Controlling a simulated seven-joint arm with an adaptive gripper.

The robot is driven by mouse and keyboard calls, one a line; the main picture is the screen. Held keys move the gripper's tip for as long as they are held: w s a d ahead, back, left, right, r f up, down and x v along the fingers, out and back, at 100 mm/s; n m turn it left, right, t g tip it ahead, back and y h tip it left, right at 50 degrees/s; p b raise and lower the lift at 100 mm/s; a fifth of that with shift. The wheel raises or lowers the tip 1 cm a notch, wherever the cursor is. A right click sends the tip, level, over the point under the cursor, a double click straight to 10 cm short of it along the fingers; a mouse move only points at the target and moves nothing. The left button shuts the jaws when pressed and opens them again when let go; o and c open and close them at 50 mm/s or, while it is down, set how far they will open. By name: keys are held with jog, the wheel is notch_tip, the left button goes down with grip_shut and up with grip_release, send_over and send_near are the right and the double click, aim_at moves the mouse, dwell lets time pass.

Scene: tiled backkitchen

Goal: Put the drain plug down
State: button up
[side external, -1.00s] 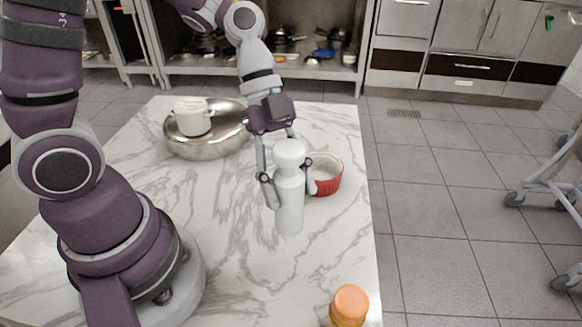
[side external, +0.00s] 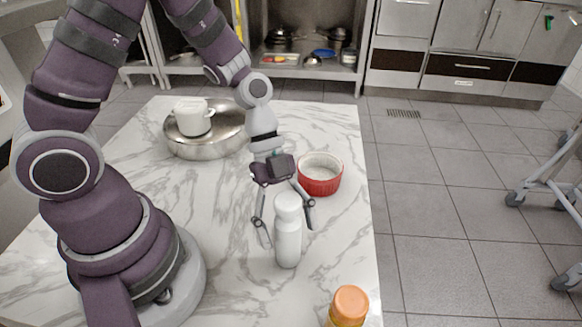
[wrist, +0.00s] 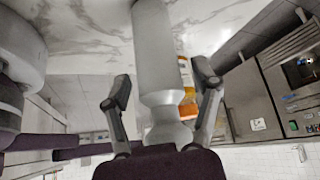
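A white, bottle-shaped piece (side external: 288,238) with a rounded head and narrow neck stands upright on the marble table, apparently resting on it. It is the only thing at my gripper (side external: 288,236), and nothing in view clearly looks like a drain plug. In the wrist view the white piece (wrist: 158,65) runs between the fingers of my gripper (wrist: 157,84), head toward the palm. Gaps show on both sides of it, so the gripper is open around it.
A red ramekin (side external: 320,183) stands behind and right. A steel pan (side external: 207,149) holding a white pot (side external: 192,118) is at the back left. An orange-capped bottle (side external: 349,304) stands at the front right.

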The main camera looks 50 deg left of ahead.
jog(key=s+a+r+n+t+y, duration=0.1)
jog(key=a+r+n+t+y, duration=0.2)
jog(key=r+n, duration=0.4)
jog(key=s+a+r+n+t+y, duration=0.1)
jog(key=a+r+n+t+y, duration=0.2)
jog(key=n, duration=1)
jog(key=a+r+t, duration=0.1)
jog(key=a+r, duration=0.2)
jog(key=r, duration=0.1)
jog(key=shift+s+r, duration=0.3)
jog(key=shift+r, duration=0.05)
